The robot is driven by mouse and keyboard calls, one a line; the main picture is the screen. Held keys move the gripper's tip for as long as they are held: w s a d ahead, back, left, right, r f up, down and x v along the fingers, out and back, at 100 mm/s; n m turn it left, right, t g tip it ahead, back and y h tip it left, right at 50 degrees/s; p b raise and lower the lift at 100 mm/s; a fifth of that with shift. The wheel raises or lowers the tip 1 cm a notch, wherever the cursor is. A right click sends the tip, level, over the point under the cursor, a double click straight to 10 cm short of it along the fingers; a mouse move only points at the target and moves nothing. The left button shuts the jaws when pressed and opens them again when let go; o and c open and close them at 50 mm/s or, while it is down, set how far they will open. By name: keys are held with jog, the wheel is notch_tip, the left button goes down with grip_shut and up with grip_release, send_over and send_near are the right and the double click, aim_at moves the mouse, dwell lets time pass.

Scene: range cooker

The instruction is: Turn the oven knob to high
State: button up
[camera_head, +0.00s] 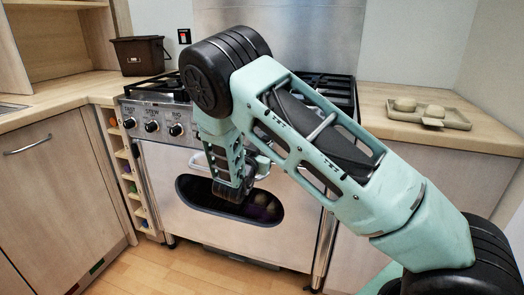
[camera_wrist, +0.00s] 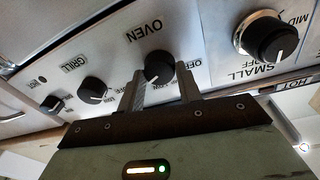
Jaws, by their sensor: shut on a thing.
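The oven knob (camera_wrist: 159,67) is a round black knob on the steel control panel, under the printed word OVEN in the wrist view. My gripper (camera_wrist: 160,80) has one grey finger on each side of it and is shut on it. The knob's white pointer line aims toward the bottom of the wrist picture, slightly left. An OFF marking shows to its right; its high mark is not readable, partly behind the fingers. In the head view my arm hides the oven knob and the gripper's fingertips.
In the wrist view, the grill knob (camera_wrist: 92,90) is left of the oven knob, and a larger SMALL knob (camera_wrist: 270,40) is right. The cooker's oven door (camera_head: 160,185) is closed. A black bin (camera_head: 140,56) and a tray (camera_head: 455,120) sit on the side counters.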

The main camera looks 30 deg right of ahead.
jog(key=shift+f+m, duration=0.1)
jog(key=shift+m, duration=0.2)
jog(key=o, duration=1)
jog(key=v, duration=1.7)
jog(key=shift+s+a, duration=0.15)
jog(key=shift+a, duration=0.05)
